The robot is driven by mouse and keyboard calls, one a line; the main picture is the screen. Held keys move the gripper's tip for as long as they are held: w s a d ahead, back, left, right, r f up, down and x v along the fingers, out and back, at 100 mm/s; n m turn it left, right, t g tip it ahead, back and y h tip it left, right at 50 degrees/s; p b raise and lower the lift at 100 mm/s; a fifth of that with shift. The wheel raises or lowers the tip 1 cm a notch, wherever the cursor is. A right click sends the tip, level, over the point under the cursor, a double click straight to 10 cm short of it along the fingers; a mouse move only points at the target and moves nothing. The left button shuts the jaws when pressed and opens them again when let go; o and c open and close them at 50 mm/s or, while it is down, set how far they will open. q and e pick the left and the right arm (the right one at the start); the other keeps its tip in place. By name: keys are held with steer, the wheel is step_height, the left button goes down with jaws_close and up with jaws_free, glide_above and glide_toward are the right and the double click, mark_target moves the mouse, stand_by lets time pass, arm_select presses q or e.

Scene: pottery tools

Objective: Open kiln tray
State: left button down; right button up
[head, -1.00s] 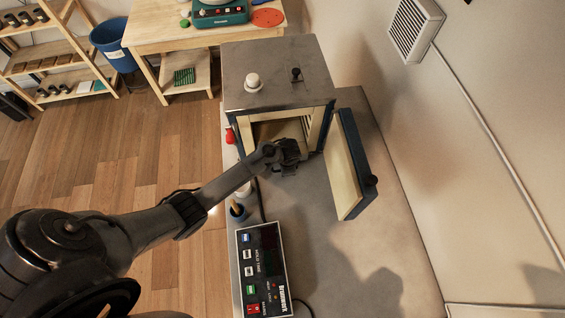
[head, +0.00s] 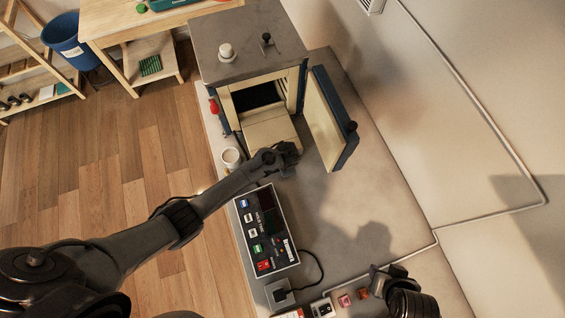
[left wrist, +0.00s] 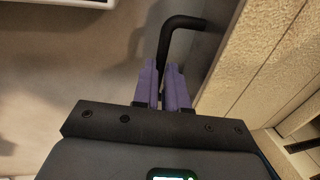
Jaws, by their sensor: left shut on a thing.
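The kiln (head: 255,70) stands at the back of the grey bench with its door (head: 333,120) swung open to the right. The cream kiln tray (head: 270,132) sticks out from the dark opening toward me. My left gripper (head: 287,150) is at the tray's front end. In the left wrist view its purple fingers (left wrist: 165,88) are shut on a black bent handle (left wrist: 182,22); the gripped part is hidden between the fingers. My right gripper (head: 385,275) is low at the right, over the bench, and its fingers are too unclear to judge.
A control box (head: 266,228) with coloured buttons lies in front of the kiln, left of centre. Small pink items (head: 354,297) lie at the front. The bench right of the control box is largely clear.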

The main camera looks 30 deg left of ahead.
arm_select(q)
steer(key=c, duration=1.2)
jaws_free()
steer(key=shift+o, duration=0.2)
step_height(320, 180, up, 11)
steer(key=s+d, duration=0.1)
steer(key=shift+s+d+f+p, duration=0.15)
steer(key=shift+p, duration=0.15)
